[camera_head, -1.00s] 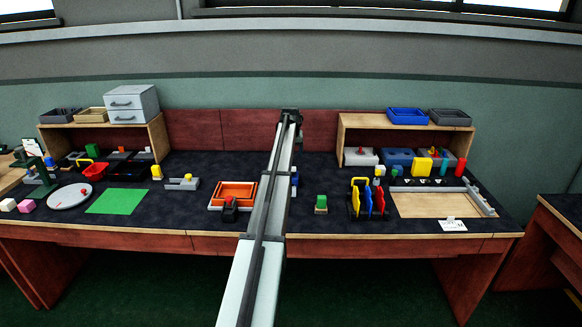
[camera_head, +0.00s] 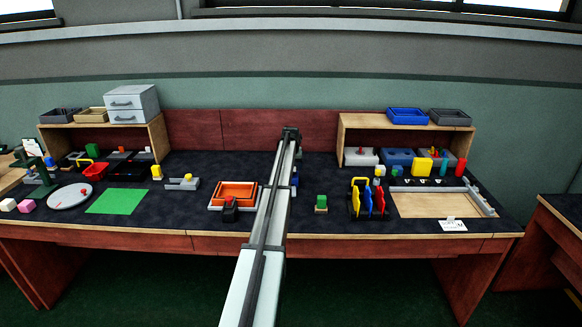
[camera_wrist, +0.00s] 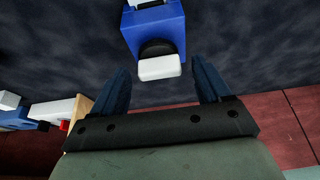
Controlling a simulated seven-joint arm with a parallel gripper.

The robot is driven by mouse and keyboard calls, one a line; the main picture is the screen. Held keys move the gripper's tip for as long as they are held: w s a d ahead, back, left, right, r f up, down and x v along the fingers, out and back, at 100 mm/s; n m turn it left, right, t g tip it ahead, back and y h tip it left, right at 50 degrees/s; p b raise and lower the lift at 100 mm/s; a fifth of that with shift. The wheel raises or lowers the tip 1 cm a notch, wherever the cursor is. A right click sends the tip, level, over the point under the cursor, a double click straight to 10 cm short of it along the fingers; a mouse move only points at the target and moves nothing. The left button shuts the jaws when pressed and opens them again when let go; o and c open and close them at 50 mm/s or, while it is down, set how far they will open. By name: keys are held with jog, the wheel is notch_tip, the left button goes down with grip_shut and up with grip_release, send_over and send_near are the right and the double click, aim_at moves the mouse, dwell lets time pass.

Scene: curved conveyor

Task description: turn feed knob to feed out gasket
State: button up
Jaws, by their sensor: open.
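In the wrist view a blue box (camera_wrist: 154,26) stands on the dark tabletop, with a round black part and a white block-shaped piece (camera_wrist: 160,67) on its near face. This looks like the feed unit with its knob. My gripper (camera_wrist: 160,76) is open, its two dark blue fingers apart on either side of the white piece. Nothing is between them in their grip, and I cannot tell whether they touch it. In the head view a small part of a blue object (camera_head: 296,180) shows beside my arm, which hides my gripper. I cannot make out a gasket.
An orange tray (camera_head: 236,194) lies left of my arm. A green block (camera_head: 321,204) and a rack of coloured plates (camera_head: 367,199) stand to the right. In the wrist view, white and blue parts with a red spot (camera_wrist: 52,113) lie at lower left.

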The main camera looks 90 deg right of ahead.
jog(key=c, duration=1)
jog(key=shift+c, duration=0.2)
jog(key=shift+m, duration=0.3)
jog(key=m+g, duration=0.1)
jog(key=m, duration=0.3)
jog(key=shift+w+d+g+y, duration=0.1)
jog(key=shift+w+g+y, duration=0.1)
jog(key=shift+g+y, duration=0.15)
jog(key=m+g, duration=0.1)
jog(key=m, duration=0.1)
jog(key=m+y, duration=0.1)
jog(key=m, duration=0.1)
jog(key=shift+d+m+g, duration=0.1)
jog(key=shift+m+g, duration=0.25)
jog(key=shift+m, duration=0.05)
jog(key=m+g+y, duration=0.1)
jog(key=m, duration=0.3)
jog(key=shift+w+d+m, duration=0.1)
jog(key=shift+m, duration=0.2)
jog(key=shift+m+y, duration=0.95)
jog(key=shift+m, duration=0.95)
